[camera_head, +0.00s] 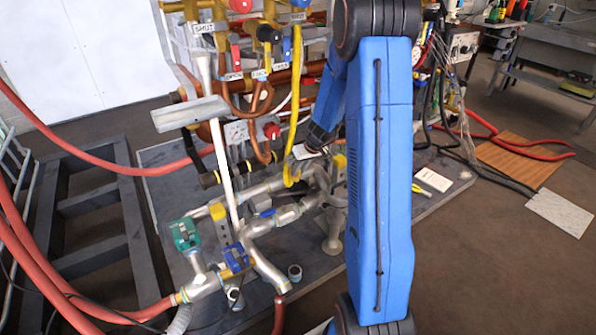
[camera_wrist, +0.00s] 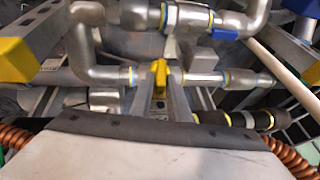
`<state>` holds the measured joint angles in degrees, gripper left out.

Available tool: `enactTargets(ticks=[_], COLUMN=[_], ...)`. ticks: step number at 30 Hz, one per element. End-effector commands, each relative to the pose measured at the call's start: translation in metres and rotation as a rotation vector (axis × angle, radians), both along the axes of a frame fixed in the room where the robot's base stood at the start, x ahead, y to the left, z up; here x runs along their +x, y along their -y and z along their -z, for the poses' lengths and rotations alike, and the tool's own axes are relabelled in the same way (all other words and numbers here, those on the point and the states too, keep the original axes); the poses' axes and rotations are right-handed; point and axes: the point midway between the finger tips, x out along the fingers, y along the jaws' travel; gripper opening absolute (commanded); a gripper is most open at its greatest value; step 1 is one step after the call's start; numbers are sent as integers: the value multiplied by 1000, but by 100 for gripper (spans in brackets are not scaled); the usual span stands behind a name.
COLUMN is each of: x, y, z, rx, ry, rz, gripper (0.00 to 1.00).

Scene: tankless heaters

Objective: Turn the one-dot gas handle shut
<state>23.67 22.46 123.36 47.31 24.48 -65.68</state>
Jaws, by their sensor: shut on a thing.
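In the wrist view, a small yellow handle (camera_wrist: 160,69) sits on a silver pipe fitting. My gripper (camera_wrist: 161,86) is shut on it, with a grey finger on each side. No dot can be made out on the handle, so I cannot tell its marking. In the head view, my gripper (camera_head: 303,152) reaches down among the pipes behind my blue arm. The fingertips and the held handle are too small and partly hidden there.
Silver pipes with a blue lever (camera_wrist: 223,34) lie close beyond the fingers. A yellow block (camera_wrist: 15,61) is at left. In the head view, a yellow hose (camera_head: 297,100) hangs near the gripper. A white bar (camera_head: 222,150) slants at left. Copper pipes crowd behind.

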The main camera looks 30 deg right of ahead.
Motion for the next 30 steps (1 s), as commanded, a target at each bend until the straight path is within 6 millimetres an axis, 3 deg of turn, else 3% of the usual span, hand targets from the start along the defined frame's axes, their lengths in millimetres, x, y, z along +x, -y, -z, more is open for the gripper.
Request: enactTargets(ticks=[16, 30], x=[0, 0], y=[11, 12], z=[4, 6], rx=[378, 487], ry=[-13, -18], rz=[2, 0], gripper=[0, 0])
